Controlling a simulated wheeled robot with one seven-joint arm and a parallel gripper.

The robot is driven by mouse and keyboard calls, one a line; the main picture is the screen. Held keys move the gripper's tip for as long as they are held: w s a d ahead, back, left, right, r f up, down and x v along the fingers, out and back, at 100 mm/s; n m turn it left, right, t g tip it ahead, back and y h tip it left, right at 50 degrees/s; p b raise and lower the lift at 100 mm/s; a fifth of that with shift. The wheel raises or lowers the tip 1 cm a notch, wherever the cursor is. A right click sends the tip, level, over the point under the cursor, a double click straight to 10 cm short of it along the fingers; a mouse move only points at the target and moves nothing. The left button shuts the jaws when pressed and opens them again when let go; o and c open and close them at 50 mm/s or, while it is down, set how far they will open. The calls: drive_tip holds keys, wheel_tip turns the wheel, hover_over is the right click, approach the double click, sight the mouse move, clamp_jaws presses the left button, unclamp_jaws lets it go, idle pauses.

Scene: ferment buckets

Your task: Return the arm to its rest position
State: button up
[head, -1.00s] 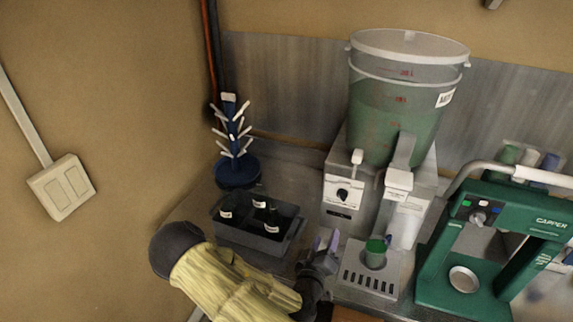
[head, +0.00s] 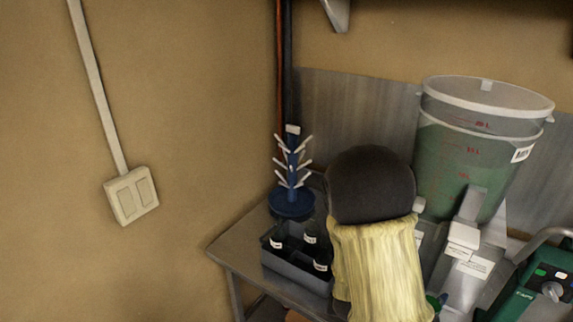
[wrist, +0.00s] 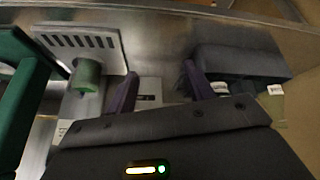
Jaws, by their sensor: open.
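My gripper (wrist: 161,88) shows in the wrist view with its two purple fingers spread apart and nothing between them. It hangs above the metal bench, between the slotted drip tray (wrist: 105,40) and the dark grey crate (wrist: 235,58). In the head view my arm, with its dark joint and yellow sleeve, stands in front of the dispenser (head: 465,240). The gripper itself is hidden there.
A green container (wrist: 86,76) stands at the drip tray, with the green capper (wrist: 28,100) beside it. The crate (head: 295,278) holds several dark bottles. A blue bottle tree (head: 292,205) stands behind. Open wall is at left.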

drive_tip(key=s+a+r+n+g+y, duration=0.1)
drive_tip(key=s+r+n+g+y, duration=0.1)
drive_tip(key=s+r, duration=0.6)
wheel_tip(320, 180, up, 4)
drive_tip(key=shift+s+a+n, duration=0.15)
drive_tip(key=shift+a+n, duration=0.05)
drive_tip(key=shift+n, duration=0.3)
